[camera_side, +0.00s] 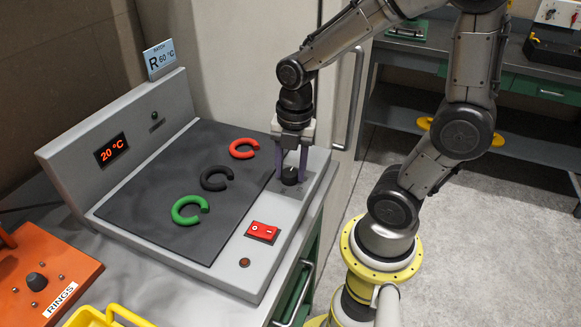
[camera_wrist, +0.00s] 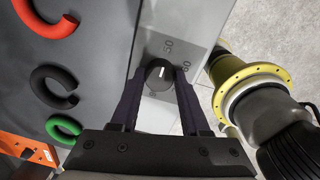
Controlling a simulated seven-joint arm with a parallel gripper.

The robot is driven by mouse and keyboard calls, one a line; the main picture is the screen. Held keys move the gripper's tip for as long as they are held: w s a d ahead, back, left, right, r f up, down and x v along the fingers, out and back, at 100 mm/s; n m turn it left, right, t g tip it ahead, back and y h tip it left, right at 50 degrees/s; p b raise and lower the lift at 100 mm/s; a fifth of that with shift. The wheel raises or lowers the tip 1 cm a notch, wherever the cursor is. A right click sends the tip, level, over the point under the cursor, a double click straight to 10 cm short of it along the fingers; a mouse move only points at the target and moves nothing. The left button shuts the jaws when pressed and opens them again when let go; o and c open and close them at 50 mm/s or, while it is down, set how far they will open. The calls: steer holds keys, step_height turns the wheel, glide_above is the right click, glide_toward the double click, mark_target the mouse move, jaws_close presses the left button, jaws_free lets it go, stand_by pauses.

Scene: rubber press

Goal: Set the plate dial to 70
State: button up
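The plate dial is a small black knob (camera_side: 290,175) on the grey press's right-hand strip. In the wrist view the dial (camera_wrist: 159,77) carries a white pointer line toward the picture's top. Two scale numbers show beside it, apparently 50 and 60; the others are hidden. My gripper (camera_side: 291,178) is lowered over the dial, one finger on each side. In the wrist view its fingertips (camera_wrist: 160,72) stand apart around the knob; no clear contact shows. The red display (camera_side: 111,149) reads 20 °C. A card (camera_side: 159,59) reads R 60 °C.
A red ring (camera_side: 244,148), a black ring (camera_side: 216,179) and a green ring (camera_side: 189,210) lie on the dark plate (camera_side: 150,195). A red rocker switch (camera_side: 262,231) sits in front of the dial. An orange RINGS box (camera_side: 45,275) stands at left.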

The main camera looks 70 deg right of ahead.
jaws_close()
steer(key=shift+m, duration=0.3)
steer(key=m, duration=1)
steer(key=shift+r+m+h, duration=0.1)
steer(key=shift+m+h, duration=0.2)
steer(key=shift+m, duration=0.1)
steer(key=m, duration=0.6)
steer(key=shift+w, duration=0.1)
steer(key=m, duration=0.6)
steer(key=shift+g, duration=0.4)
steer(key=shift+m, duration=0.3)
